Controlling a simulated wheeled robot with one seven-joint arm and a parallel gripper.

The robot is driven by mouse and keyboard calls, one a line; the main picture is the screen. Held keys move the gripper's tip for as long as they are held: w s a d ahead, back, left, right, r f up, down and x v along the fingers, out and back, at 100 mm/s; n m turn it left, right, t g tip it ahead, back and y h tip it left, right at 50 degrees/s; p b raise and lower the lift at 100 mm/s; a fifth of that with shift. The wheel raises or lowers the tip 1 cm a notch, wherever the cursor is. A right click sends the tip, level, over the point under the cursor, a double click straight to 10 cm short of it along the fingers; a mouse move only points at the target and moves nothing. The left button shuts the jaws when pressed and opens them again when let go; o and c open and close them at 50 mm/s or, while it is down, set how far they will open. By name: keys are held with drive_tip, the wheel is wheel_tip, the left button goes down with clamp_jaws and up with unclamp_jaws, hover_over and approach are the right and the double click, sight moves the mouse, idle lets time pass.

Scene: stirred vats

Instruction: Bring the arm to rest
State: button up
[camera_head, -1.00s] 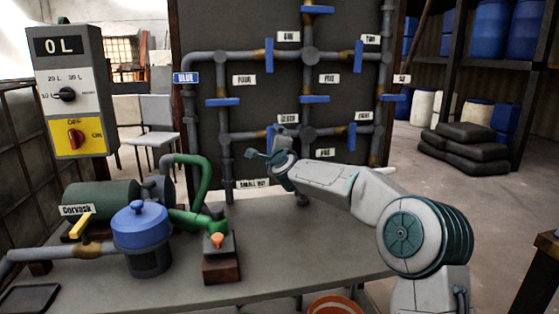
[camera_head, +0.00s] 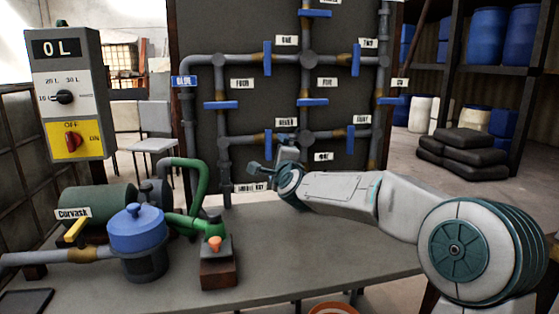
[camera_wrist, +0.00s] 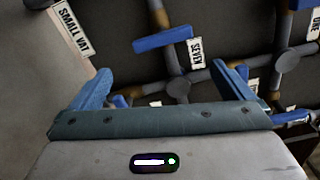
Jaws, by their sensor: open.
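My gripper (camera_head: 262,168) is at the far end of my outstretched arm, in front of the lower part of the dark pipe panel (camera_head: 240,110). In the wrist view its two blue fingers (camera_wrist: 165,88) stand wide apart with nothing held between them. Behind them show pipes, a blue valve handle (camera_wrist: 162,39), the label SEVEN (camera_wrist: 196,53) and the label SMALL VAT (camera_wrist: 74,28). I cannot tell the exact gap between the fingers and the pipes. My arm reaches from the right over the grey bench (camera_head: 300,250).
A blue-lidded pot (camera_head: 138,232), a green pump motor (camera_head: 98,203) and a green pipe (camera_head: 200,180) stand on the bench's left. A control box (camera_head: 65,95) reads 0 L. Black sacks (camera_head: 463,155) and blue barrels (camera_head: 522,35) lie right, behind. The bench's middle is clear.

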drive_tip(key=s+d+r+n+g+h+p, duration=0.1)
drive_tip(key=s+d+n+g+p, duration=0.4)
drive_tip(key=s, duration=0.9)
drive_tip(key=s+d+r+n+g+h+p, duration=0.1)
drive_tip(key=s+d+n+g+p, duration=0.3)
drive_tip(key=s+p, duration=0.7)
drive_tip(key=s+d+r+n+g+h+p, duration=0.1)
drive_tip(key=s+d+n+g+h+p, duration=0.2)
drive_tip(key=s, duration=1.5)
drive_tip(key=d+n+g+p, duration=0.2)
drive_tip(key=d+n+p, duration=0.3)
drive_tip(key=d, duration=0.3)
drive_tip(key=shift+s+d+r+g+p, duration=0.15)
drive_tip(key=shift+s+d+g+p, duration=0.15)
drive_tip(key=shift+d+p, duration=0.1)
drive_tip(key=shift+w, duration=0.2)
